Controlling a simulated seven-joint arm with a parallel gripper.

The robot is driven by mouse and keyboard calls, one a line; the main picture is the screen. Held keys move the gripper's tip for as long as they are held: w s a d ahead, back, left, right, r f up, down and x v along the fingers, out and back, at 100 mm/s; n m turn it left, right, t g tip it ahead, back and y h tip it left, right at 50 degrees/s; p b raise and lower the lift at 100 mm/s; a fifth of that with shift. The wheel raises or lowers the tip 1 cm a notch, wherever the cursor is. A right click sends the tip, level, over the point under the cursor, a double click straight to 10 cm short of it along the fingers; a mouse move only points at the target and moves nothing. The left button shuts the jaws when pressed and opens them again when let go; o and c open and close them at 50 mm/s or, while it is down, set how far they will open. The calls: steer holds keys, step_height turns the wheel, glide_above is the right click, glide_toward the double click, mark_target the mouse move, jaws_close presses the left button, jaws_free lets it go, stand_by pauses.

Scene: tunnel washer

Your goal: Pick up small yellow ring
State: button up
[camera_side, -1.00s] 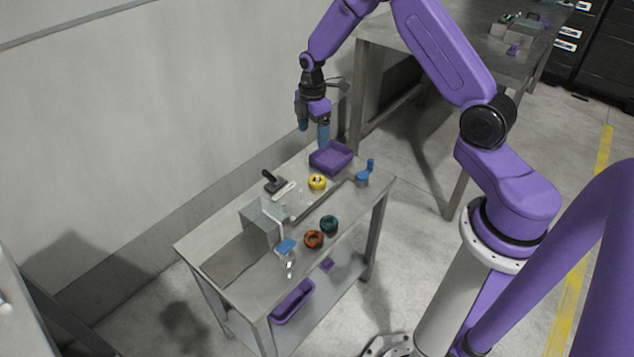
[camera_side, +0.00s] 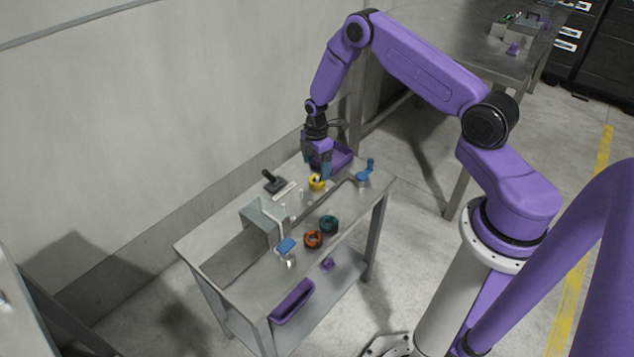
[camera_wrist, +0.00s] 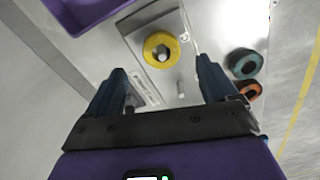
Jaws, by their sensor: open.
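The small yellow ring (camera_side: 316,183) lies on the grey table, and in the wrist view the yellow ring (camera_wrist: 161,49) sits around a short upright metal peg. The ring appears between the finger lines and beyond the tips. Nothing is held.
A purple tray (camera_side: 342,157) is behind my gripper. A teal ring (camera_side: 329,224) and an orange ring (camera_side: 313,239) lie nearer the front. A black-handled tool (camera_side: 272,181), a blue-topped item (camera_side: 366,171) and a grey box-like fixture (camera_side: 262,222) stand around.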

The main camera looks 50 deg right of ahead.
mark_target(317, 176)
steer(key=shift+s+d+f, duration=0.1)
steer(key=shift+f, duration=2.65)
steer(key=c, duration=1.2)
steer(key=shift+r, duration=0.2)
